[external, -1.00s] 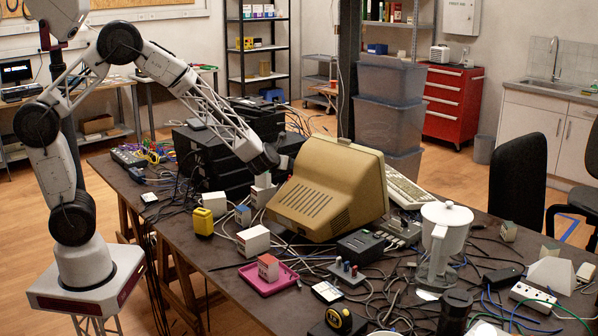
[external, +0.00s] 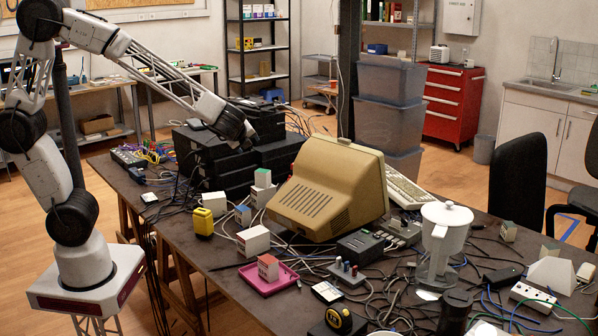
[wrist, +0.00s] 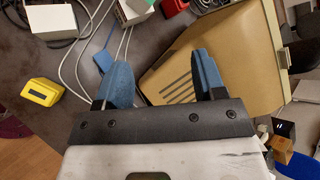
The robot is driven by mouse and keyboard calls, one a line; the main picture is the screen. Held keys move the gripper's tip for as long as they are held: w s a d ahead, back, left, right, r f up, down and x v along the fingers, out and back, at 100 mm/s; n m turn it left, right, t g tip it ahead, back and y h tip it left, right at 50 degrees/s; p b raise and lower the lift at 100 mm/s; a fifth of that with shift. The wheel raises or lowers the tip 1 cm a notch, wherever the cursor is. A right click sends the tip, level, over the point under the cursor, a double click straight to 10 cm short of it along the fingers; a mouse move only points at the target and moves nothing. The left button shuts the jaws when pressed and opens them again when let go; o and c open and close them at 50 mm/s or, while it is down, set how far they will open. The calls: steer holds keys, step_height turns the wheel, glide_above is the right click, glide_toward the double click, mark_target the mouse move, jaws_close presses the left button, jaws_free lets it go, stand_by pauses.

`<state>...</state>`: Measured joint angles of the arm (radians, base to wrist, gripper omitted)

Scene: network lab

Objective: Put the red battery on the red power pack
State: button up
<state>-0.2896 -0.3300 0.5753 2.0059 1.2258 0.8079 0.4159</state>
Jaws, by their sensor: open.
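My gripper (external: 250,138) hangs high over the table, beside the black equipment boxes. In the wrist view its two blue fingers (wrist: 161,82) are apart with nothing held between them. A small red object (wrist: 173,5) shows at the top edge of the wrist view, partly cut off; I cannot tell what it is. I cannot tell for sure which is the red battery or the red power pack.
A beige computer monitor (external: 330,187) stands mid-table, right of my gripper. White boxes (external: 253,240), a yellow meter (external: 203,222) and black equipment boxes (external: 215,155) stand around it. Cables run over the table. A white jug (external: 446,240) stands right.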

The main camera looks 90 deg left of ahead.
steer(key=s+d+r+n+h, duration=0.2)
steer(key=s+d+n+h, duration=0.3)
steer(key=s+d, duration=0.7)
steer(key=s+d+r+n+h, duration=0.2)
steer(key=s+d+n+h, duration=0.3)
steer(key=s+d, duration=0.8)
steer(key=d+n, duration=0.1)
steer(key=d, duration=0.3)
steer(key=shift+r, duration=0.25)
steer(key=shift+d, duration=0.1)
